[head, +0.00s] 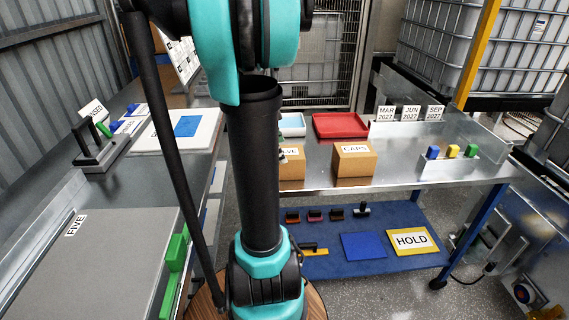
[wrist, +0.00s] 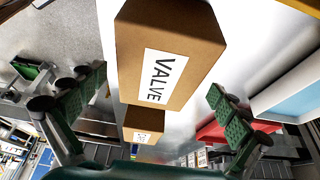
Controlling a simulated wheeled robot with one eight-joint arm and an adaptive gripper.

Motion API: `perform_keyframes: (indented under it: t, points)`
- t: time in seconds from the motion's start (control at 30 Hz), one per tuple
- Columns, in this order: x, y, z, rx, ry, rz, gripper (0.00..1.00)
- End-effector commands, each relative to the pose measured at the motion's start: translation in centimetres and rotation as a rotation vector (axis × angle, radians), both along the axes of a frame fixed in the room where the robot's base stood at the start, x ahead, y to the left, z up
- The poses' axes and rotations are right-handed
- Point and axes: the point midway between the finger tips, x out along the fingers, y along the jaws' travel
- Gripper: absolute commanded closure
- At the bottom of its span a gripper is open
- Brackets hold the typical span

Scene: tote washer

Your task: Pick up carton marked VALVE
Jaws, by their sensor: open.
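The brown carton marked VALVE (wrist: 200,38) fills the upper middle of the wrist view, its white label facing me. My gripper (wrist: 158,98) is open, with one green-padded finger on each side of the carton in the picture. I cannot tell how far the fingers reach along it; no contact shows. In the head view the VALVE carton (head: 292,171) stands on the metal table, its left part hidden behind my arm. My gripper is mostly hidden there too.
The CAPS carton (head: 354,165) stands just right of it. A red tray (head: 341,126) and a light blue tray (head: 292,125) lie behind. Date signs (head: 411,113) and coloured blocks (head: 452,151) are farther right. A blue lower shelf (head: 330,262) holds a HOLD sign (head: 411,240).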

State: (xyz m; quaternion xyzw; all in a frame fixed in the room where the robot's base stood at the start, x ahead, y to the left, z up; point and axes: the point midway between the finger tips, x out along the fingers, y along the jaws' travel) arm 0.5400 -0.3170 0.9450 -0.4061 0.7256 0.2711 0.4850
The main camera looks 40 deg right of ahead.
Motion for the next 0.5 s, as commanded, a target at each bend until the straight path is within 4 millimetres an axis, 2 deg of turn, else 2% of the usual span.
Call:
perform_keyframes:
  t: [0.33, 0.5]
  points:
    - [-1.1, -1.6, -3.6, 0.000, 0.001, 0.000, 0.00]
    - [-1.3, -2.0, -4.7, -0.001, 0.001, 0.000, 0.00]
